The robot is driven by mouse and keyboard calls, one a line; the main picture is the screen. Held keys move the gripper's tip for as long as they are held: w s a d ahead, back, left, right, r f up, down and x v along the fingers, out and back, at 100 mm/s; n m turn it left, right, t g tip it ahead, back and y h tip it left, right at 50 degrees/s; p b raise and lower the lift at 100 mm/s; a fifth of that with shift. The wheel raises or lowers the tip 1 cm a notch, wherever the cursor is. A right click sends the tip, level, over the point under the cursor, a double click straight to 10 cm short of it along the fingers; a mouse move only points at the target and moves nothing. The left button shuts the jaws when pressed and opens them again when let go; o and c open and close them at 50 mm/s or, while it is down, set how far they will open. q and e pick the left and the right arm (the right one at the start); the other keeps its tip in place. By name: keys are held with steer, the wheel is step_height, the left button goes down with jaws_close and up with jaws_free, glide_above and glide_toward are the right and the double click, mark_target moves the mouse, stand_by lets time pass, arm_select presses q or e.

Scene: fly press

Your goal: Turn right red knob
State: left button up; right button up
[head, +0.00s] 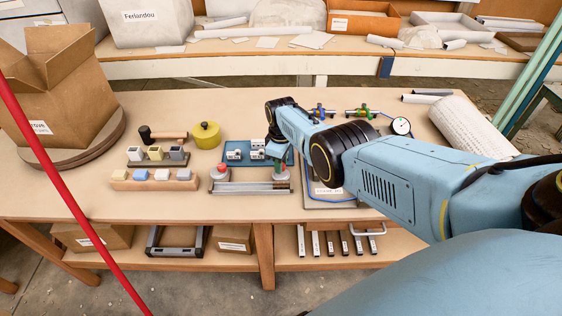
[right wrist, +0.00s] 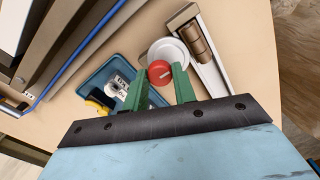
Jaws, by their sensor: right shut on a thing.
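The right red knob (right wrist: 159,72) is round and red and sits on a white round base (right wrist: 168,53) in the right wrist view. My right gripper (right wrist: 161,79) has its two green fingers on either side of the knob, shut on it. In the head view my right gripper (head: 279,168) points down at the right end of the metal-railed fixture (head: 250,187), and the arm and fingers mostly hide that knob. The left red knob (head: 221,169) stands free on its grey base at the fixture's left end. My left gripper is not in view.
A blue tray (head: 236,152) with white devices lies just behind the fixture. A yellow-green round container (head: 206,135), a wooden block with coloured cubes (head: 155,180) and a cardboard box (head: 58,90) stand to the left. A dial gauge (head: 401,126) and a paper roll (head: 470,133) are at right.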

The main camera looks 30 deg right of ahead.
stand_by(0.3)
steer(key=o, duration=1)
steer(key=shift+r, duration=0.2)
steer(key=shift+r+p, duration=0.3)
steer(key=shift+p, duration=0.1)
step_height(320, 180, up, 12)
steer(key=p, duration=0.6)
steer(key=shift+r, duration=0.25)
